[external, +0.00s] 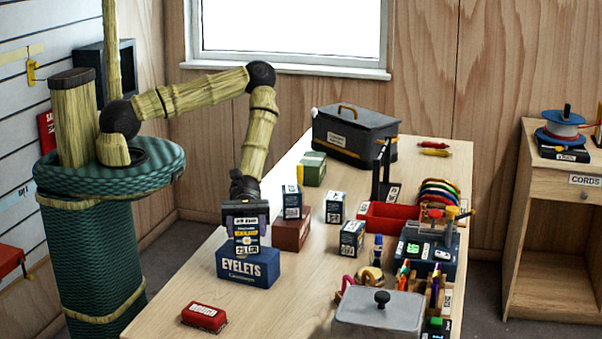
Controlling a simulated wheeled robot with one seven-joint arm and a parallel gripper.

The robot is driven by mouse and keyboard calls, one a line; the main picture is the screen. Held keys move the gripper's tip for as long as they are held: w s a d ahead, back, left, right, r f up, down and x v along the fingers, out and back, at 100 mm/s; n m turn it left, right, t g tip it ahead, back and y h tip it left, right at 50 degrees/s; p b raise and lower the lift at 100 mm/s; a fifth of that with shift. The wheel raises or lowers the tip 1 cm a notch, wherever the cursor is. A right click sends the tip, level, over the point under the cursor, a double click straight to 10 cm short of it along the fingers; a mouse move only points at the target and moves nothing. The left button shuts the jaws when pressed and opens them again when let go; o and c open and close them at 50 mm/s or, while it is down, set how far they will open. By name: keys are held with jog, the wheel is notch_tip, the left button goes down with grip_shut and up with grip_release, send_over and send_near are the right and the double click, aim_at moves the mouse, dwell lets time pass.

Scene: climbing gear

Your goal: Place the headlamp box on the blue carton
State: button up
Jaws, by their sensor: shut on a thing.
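The headlamp box (246,234) is a small dark box with a yellow, white and purple label. It is upright in my gripper (247,207), which is shut on its upper part. The blue carton (248,270), marked EYELETS, lies on the table directly below it in the picture. The box's lower edge overlaps the carton's top face. I cannot tell from this view whether the box touches the carton or hangs just above it. My gripper hides part of the box's top.
A brown-red carton (292,232) stands close behind the blue carton. Small dark boxes (351,240) (335,208) (291,203) stand to the right and behind. A red tin (204,317) lies in front. A grey lidded bin (380,313) is at front right. The table's left front is mostly clear.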

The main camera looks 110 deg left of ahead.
jog(key=shift+f, duration=0.15)
jog(key=o, duration=1)
jog(key=shift+r, duration=0.2)
jog(key=shift+s+a+f, duration=0.1)
jog(key=shift+a, duration=0.3)
jog(key=b+v, duration=0.3)
jog(key=v, duration=0.8)
jog(key=shift+a, duration=0.1)
